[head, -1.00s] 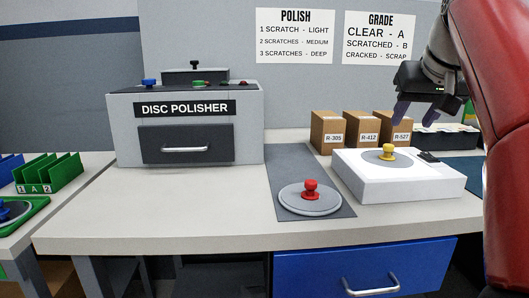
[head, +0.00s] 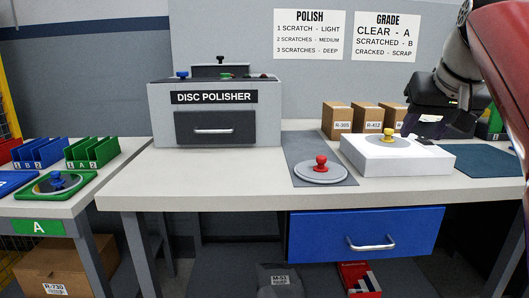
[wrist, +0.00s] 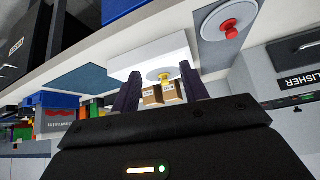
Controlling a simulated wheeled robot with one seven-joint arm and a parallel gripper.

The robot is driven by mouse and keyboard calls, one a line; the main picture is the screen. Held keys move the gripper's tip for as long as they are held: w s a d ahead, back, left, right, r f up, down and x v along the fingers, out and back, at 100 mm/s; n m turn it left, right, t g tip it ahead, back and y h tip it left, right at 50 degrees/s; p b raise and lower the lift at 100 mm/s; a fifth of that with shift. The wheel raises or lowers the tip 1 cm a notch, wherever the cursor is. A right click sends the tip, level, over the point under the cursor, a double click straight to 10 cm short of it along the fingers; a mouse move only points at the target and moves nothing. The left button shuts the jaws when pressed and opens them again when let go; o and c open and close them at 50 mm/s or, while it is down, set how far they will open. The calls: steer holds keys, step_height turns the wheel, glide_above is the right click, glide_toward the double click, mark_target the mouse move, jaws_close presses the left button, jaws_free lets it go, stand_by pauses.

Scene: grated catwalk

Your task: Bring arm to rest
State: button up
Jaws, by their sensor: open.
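My gripper (head: 428,125) is at the right of the head view, above and behind the white box (head: 398,157) with the yellow knob. In the wrist view my gripper (wrist: 160,90) has its two dark fingers spread, with nothing held between them. The yellow knob (wrist: 165,77) and small cardboard boxes (wrist: 162,95) show beyond the gap between the fingers. My red arm comes in from the right edge of the head view and hides part of the background there.
A grey disc with a red knob (head: 320,164) lies on a dark mat. The disc polisher (head: 260,125) stands at the back with its drawer shut. A side table with green racks (head: 92,151) is left. The blue drawer (head: 365,235) is shut.

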steer(key=s+a+f, duration=0.4)
steer(key=s+f, duration=0.2)
steer(key=f, duration=0.4)
steer(key=s+a+f+n+g, duration=0.1)
steer(key=s+a+f, duration=0.3)
steer(key=f, duration=0.6)
steer(key=s+a+f+n+y, duration=0.1)
steer(key=s+a+f, duration=0.4)
steer(key=s+f, duration=0.3)
step_height(320, 180, down, 3)
steer(key=shift+r+g, duration=0.1)
steer(key=shift+g, duration=0.3)
